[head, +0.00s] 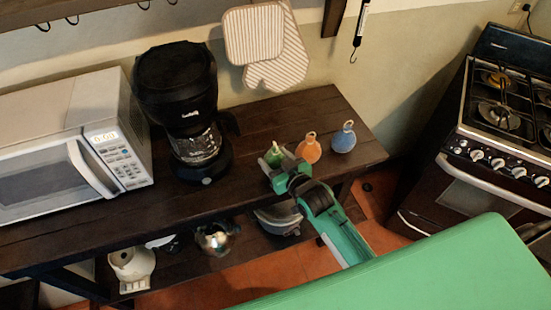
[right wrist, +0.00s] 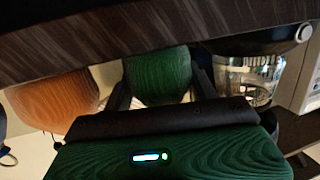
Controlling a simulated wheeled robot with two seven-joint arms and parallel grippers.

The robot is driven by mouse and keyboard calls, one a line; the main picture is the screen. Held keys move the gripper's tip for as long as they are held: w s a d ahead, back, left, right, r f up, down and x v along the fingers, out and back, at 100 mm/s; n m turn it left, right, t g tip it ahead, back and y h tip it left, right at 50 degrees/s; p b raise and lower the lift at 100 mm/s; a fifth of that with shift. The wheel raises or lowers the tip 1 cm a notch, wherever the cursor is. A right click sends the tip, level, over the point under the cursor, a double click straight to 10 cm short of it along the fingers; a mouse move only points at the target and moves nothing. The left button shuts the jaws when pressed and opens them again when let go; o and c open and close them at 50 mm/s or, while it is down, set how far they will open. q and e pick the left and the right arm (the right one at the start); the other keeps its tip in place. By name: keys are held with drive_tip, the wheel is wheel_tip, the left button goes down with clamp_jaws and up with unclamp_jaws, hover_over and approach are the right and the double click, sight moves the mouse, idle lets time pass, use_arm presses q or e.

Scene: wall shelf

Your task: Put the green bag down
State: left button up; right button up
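The green bag (head: 274,154) is at the front part of the dark wooden shelf top, left of the orange bag (head: 308,148). It also shows in the right wrist view (right wrist: 158,75), between the two dark fingers. My right gripper (head: 283,161) reaches in from the front right and is shut on the green bag, one finger on each side. The bag's base is close to the shelf top; I cannot tell whether it touches. My left gripper is not in view.
A blue bag (head: 343,138) stands right of the orange one. A coffee maker (head: 180,100) and a microwave (head: 75,145) stand to the left. The shelf top (head: 250,125) is bare behind the bags. A kettle (head: 216,238) is on the lower shelf. A stove (head: 490,130) is at right.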

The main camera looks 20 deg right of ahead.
drive_tip(key=o, duration=0.3)
drive_tip(key=shift+o, duration=0.3)
drive_tip(key=shift+r, duration=0.1)
drive_tip(key=b+v, duration=0.1)
drive_tip(key=v, duration=1.1)
drive_tip(key=shift+b, duration=0.4)
drive_tip(key=shift+r, duration=0.1)
